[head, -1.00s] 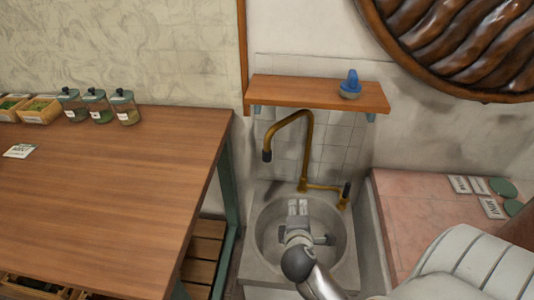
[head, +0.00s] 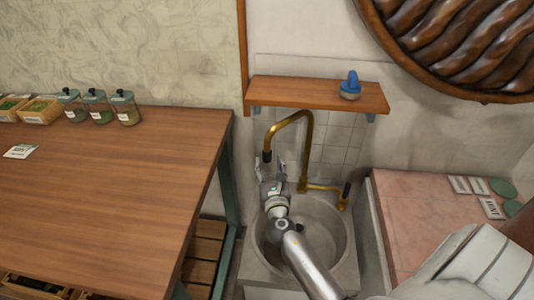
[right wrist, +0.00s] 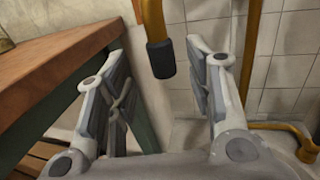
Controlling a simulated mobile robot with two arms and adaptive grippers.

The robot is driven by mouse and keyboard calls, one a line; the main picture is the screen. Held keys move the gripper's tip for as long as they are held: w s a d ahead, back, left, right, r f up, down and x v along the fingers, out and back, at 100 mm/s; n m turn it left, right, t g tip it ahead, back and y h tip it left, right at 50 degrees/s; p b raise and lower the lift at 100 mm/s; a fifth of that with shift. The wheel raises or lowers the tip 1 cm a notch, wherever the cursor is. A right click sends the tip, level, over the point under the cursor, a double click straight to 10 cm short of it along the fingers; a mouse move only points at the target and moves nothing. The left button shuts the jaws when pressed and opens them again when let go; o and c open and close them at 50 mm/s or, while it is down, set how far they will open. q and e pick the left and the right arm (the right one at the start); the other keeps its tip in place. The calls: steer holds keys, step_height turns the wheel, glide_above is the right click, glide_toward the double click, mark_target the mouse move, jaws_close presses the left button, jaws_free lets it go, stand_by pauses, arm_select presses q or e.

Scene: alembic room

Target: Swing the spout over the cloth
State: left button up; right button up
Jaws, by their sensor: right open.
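The brass spout (head: 307,140) rises behind the sink and arches to the left, its dark tip (head: 267,156) hanging at the basin's left side. In the right wrist view the dark tip (right wrist: 160,59) shows between my open fingers, apart from both. My right gripper (head: 271,165) is open just below and beside the tip; it also shows in the right wrist view (right wrist: 155,85). I cannot make out a cloth in these frames. My left gripper is not in view.
The stone sink (head: 335,222) lies under my right arm. A wooden shelf (head: 300,93) with a blue-topped item (head: 350,85) is above the spout. A wooden table (head: 110,190) stands left, a pink counter (head: 405,215) right.

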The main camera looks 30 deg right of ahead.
mark_target(268, 157)
steer(key=shift+x, duration=3.2)
steer(key=shift+c, duration=0.5)
jaws_close()
